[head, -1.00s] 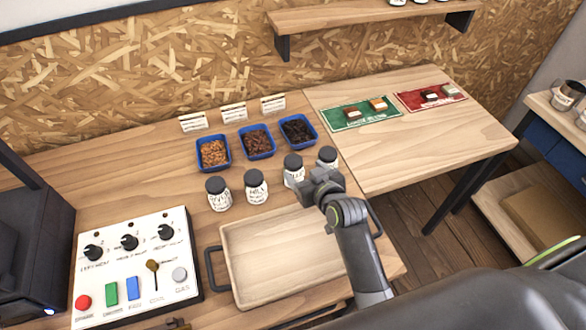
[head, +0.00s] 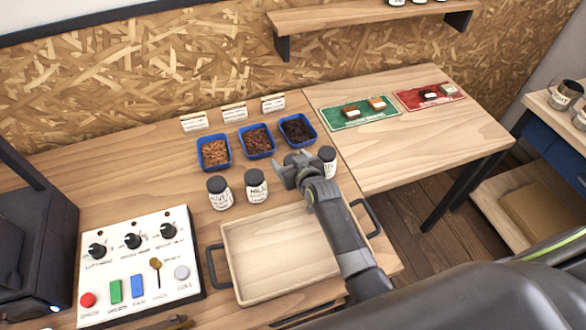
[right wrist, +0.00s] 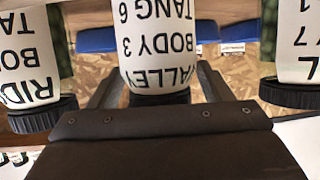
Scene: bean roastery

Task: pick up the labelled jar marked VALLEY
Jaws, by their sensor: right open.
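The VALLEY jar (right wrist: 160,50) is a white labelled jar with a dark lid; it appears upside down in the right wrist view, its label reading VALLEY, BODY 3, TANG 6. In the head view it is hidden behind my right gripper (head: 284,172). My right gripper is open, with its two fingers (right wrist: 157,88) on either side of the jar's lid end; I cannot tell whether they touch it. My left gripper is not seen.
A RIDGE jar (right wrist: 25,60) and another jar (right wrist: 298,45) flank it closely. The HILL jar (head: 256,187) and a further jar (head: 219,194) stand left in the head view. A wooden tray (head: 275,262) lies in front; blue bean bins (head: 214,166) stand behind.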

